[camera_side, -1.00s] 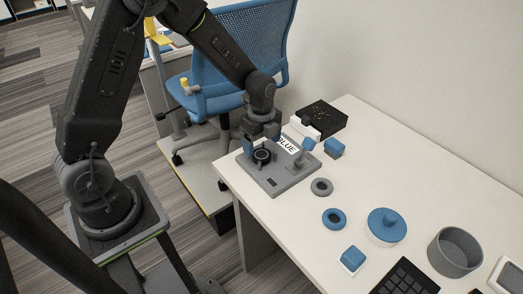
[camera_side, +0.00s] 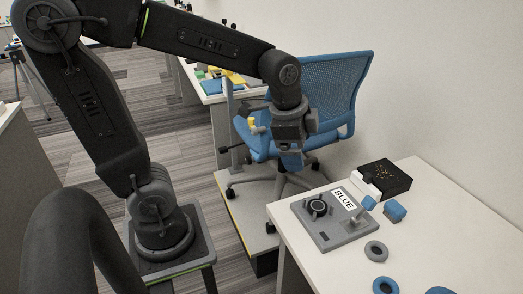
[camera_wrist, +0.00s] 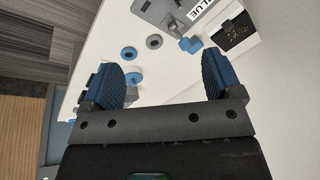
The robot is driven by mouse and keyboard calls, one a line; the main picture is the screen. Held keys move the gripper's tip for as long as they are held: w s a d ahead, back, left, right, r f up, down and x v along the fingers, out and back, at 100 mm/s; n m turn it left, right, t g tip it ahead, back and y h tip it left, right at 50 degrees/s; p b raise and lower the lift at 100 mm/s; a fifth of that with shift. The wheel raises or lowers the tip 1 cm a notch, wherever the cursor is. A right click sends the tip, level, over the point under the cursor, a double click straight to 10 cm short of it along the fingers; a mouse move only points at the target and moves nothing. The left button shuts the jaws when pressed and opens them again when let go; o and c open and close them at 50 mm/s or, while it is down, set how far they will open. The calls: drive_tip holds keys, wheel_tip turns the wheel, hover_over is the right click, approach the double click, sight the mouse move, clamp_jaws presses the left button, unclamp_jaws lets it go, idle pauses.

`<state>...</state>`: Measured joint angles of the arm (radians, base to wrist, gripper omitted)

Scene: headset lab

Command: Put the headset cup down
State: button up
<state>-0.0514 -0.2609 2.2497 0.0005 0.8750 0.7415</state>
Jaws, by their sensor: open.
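The headset cup (camera_side: 318,207), black and round, sits on the left part of the grey fixture plate (camera_side: 344,236), which bears a white BLUE label (camera_side: 345,199). My gripper (camera_side: 291,163) is raised above and to the left of the plate in the side view, apart from the cup and holding nothing. In the wrist view its blue ridged fingers (camera_wrist: 165,82) stand wide apart with nothing between them. Part of the fixture (camera_wrist: 158,12) shows at the top edge there; the cup is not visible in that view.
A blue-topped clamp lever (camera_side: 367,204) stands on the plate's right side. A blue chair (camera_side: 335,95) stands behind my gripper.

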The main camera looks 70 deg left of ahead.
drive_tip(key=s+d+r+n+t, duration=0.1)
drive_tip(key=s+r+n+t, duration=0.1)
drive_tip(key=s+n, duration=0.6)
drive_tip(key=shift+s+d+r, duration=0.25)
drive_tip(key=shift+s+d, duration=0.05)
drive_tip(key=shift+s, duration=0.45)
